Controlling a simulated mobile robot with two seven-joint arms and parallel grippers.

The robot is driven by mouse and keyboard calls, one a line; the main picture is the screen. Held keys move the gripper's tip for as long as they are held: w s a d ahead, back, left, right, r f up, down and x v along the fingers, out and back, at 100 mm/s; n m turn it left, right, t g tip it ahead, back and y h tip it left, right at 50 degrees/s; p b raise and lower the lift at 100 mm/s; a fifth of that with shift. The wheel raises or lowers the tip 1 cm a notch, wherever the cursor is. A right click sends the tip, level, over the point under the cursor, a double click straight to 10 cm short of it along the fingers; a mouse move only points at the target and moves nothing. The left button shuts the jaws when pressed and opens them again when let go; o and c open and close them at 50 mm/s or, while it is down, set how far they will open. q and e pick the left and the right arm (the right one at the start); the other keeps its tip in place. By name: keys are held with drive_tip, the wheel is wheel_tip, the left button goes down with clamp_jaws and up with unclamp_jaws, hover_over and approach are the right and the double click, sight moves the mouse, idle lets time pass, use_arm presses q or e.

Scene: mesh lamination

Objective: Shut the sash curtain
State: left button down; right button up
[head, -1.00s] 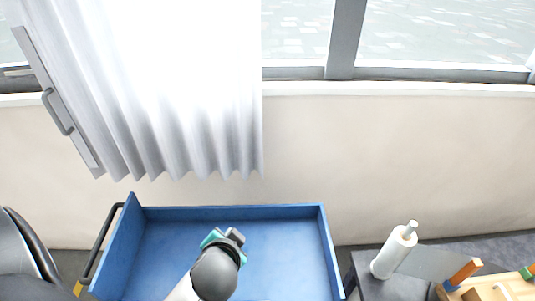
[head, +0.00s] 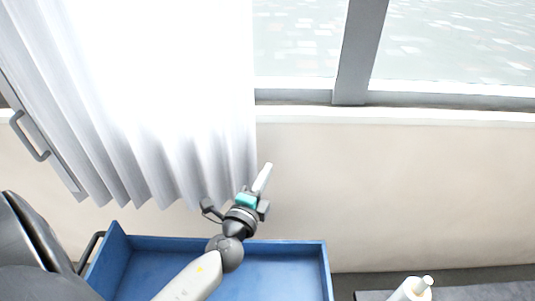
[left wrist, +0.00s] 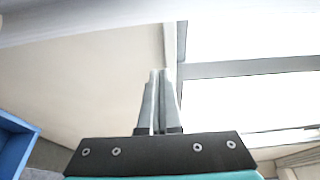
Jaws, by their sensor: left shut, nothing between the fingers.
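The white pleated sash curtain (head: 150,110) hangs over the left part of the window in the head view. A grey bar with a handle (head: 30,137) runs along its left edge. My left gripper (head: 264,172) is just right of the curtain's lower right corner, over the wall in the picture. It is shut and empty, and I cannot tell whether it touches the cloth. In the left wrist view its closed fingers (left wrist: 159,85) point up the picture. A pale band along the top there may be the curtain. My right gripper is not in view.
The window (head: 450,45) is uncovered to the right, with a grey upright frame post (head: 357,50). The pale wall (head: 420,180) below is clear.

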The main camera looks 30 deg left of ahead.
use_arm(q)
drive_tip(key=x, duration=0.9)
drive_tip(key=a, duration=0.1)
drive_tip(key=s+a, duration=0.1)
drive_tip(key=s+a+p, duration=0.1)
drive_tip(key=shift+a, duration=0.25)
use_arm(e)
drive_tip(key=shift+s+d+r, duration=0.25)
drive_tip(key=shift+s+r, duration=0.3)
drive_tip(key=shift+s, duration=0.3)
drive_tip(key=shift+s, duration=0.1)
